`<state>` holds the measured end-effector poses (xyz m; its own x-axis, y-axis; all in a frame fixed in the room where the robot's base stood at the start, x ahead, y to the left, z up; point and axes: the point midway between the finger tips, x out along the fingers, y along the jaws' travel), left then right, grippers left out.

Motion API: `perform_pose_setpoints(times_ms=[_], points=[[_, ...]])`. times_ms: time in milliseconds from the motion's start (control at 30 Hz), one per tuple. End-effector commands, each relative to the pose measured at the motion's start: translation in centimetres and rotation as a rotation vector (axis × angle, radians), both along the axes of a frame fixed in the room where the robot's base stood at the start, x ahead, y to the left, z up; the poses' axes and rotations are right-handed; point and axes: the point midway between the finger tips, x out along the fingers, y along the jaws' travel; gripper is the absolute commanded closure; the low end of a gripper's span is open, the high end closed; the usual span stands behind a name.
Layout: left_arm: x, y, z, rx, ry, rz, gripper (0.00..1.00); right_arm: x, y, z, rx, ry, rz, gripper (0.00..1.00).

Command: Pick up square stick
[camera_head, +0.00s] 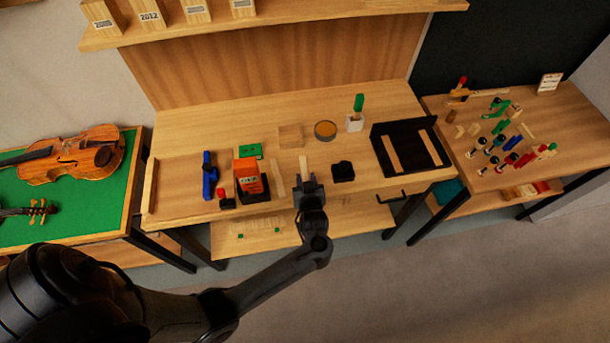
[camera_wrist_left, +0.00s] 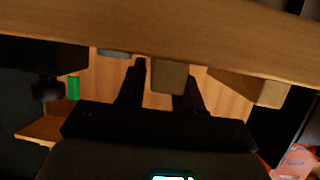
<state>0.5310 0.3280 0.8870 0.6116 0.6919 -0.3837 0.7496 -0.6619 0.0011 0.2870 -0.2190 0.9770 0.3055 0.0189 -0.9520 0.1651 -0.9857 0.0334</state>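A short light-wood square stick (camera_head: 304,163) lies on the bench near its front edge, pointing toward the back. My left gripper (camera_head: 308,180) is at its near end. In the left wrist view, a square wooden end (camera_wrist_left: 170,77), likely the same stick, shows between the two dark fingers of my left gripper (camera_wrist_left: 163,85). A gap shows between the left finger and the wood; the right finger is partly hidden behind it. The gripper looks open. My right gripper is not in view.
A black block (camera_head: 343,171) sits right of the gripper, and an orange box (camera_head: 247,167) stands left. A shallow wooden block (camera_head: 291,136) and a round dish (camera_head: 325,129) lie behind. A black tray (camera_head: 380,130) with light-wood strips is at right.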

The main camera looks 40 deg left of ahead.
Motion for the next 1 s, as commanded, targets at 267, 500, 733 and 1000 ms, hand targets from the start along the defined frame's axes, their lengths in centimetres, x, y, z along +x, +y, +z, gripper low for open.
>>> perform_pose_setpoints(times_ms=[267,500,733,1000], points=[[0.0,0.0,0.0,0.000,0.000,0.000,1.00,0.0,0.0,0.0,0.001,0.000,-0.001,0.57],[0.0,0.0,0.2,0.000,0.000,0.000,1.00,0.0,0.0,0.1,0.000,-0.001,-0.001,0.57],[0.0,0.0,2.9,-0.001,-0.003,0.001,1.00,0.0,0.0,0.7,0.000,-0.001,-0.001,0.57],[0.0,0.0,7.5,0.000,-0.003,0.001,1.00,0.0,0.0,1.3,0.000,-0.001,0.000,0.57]])
